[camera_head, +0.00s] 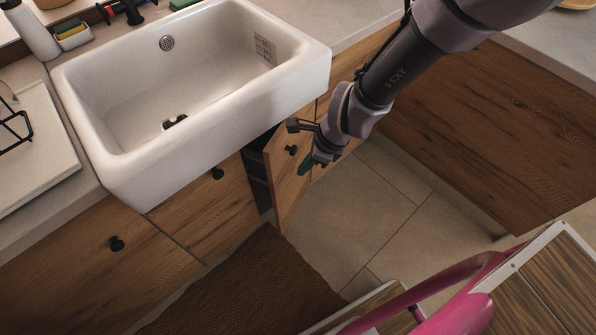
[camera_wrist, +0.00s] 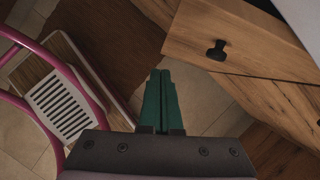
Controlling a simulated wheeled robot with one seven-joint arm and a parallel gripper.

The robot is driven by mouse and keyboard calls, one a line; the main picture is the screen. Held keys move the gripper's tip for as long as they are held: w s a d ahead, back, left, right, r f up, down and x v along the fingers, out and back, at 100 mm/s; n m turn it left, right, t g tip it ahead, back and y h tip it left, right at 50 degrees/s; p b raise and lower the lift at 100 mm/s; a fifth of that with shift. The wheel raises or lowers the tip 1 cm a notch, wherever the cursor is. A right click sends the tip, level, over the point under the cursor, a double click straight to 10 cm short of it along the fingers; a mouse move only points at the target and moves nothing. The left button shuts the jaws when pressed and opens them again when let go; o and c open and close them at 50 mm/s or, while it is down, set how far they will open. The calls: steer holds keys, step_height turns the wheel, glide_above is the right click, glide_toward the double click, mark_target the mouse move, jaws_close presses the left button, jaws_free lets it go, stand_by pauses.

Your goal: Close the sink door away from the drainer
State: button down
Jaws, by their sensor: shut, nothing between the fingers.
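The white sink (camera_head: 190,90) is set in the counter, with the drainer side at the left, where part of a black wire rack (camera_head: 14,128) shows. The sink door away from it (camera_head: 284,185) stands ajar, swung out from the cabinet, with a dark gap on its left. It has a black knob (camera_head: 291,150). The other sink door (camera_head: 208,205) looks shut. My gripper (camera_head: 305,168) is shut and empty just right of the open door's outer face; contact cannot be told. In the wrist view its green fingers (camera_wrist: 160,75) are together, left of a wooden front with a black knob (camera_wrist: 217,50).
A brown woven mat (camera_head: 245,290) lies before the sink. A pink-framed chair (camera_head: 460,310) stands at the lower right. Wooden cabinets (camera_head: 490,130) close off the right side. Tiled floor (camera_head: 350,220) is clear between them.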

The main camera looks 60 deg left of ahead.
steer(key=d+f+g+h, duration=0.2)
steer(key=d+f+g, duration=0.1)
steer(key=d+f, duration=0.3)
steer(key=m+g+y, duration=0.3)
steer(key=g+y, duration=0.1)
steer(key=y, duration=1)
glide_toward(274, 167)
steer(key=x, duration=0.7)
steer(key=shift+d+r, duration=0.1)
steer(key=shift+r, duration=0.1)
